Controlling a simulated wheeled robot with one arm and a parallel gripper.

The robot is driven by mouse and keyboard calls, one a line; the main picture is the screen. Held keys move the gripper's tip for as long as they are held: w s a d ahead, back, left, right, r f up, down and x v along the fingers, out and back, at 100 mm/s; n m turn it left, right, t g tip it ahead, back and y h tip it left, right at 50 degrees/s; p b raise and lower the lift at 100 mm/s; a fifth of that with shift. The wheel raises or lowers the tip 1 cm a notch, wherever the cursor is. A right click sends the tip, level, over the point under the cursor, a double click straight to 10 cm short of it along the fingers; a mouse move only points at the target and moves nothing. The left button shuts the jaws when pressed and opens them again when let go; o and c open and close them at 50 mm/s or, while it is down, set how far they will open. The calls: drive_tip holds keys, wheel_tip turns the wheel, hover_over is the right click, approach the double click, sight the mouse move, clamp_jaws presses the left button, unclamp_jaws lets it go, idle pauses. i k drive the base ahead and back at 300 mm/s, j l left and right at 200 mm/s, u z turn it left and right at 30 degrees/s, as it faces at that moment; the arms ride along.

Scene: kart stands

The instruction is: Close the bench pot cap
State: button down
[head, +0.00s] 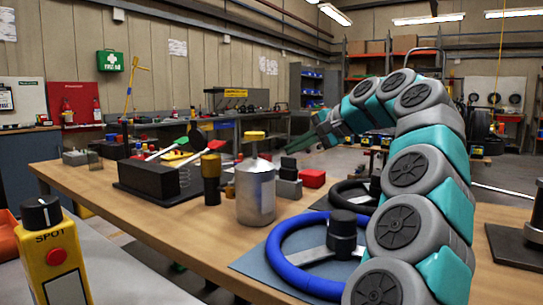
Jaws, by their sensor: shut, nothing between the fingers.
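The bench pot (256,192) is a silver metal can standing upright on the wooden bench (165,225). Its yellow cap (253,136) sits above the pot's top on a narrow neck. From this view I cannot tell how far the cap is turned or seated. My gripper (289,151) is shut and empty.
A blue steering wheel (283,255) lies in front right of the pot. A dark bottle with a yellow top (211,180) and a black tool block (150,179) stand left. A yellow control box (55,262) is at the near left.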

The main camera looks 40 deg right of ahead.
sight(198, 139)
drive_tip(key=k, duration=1)
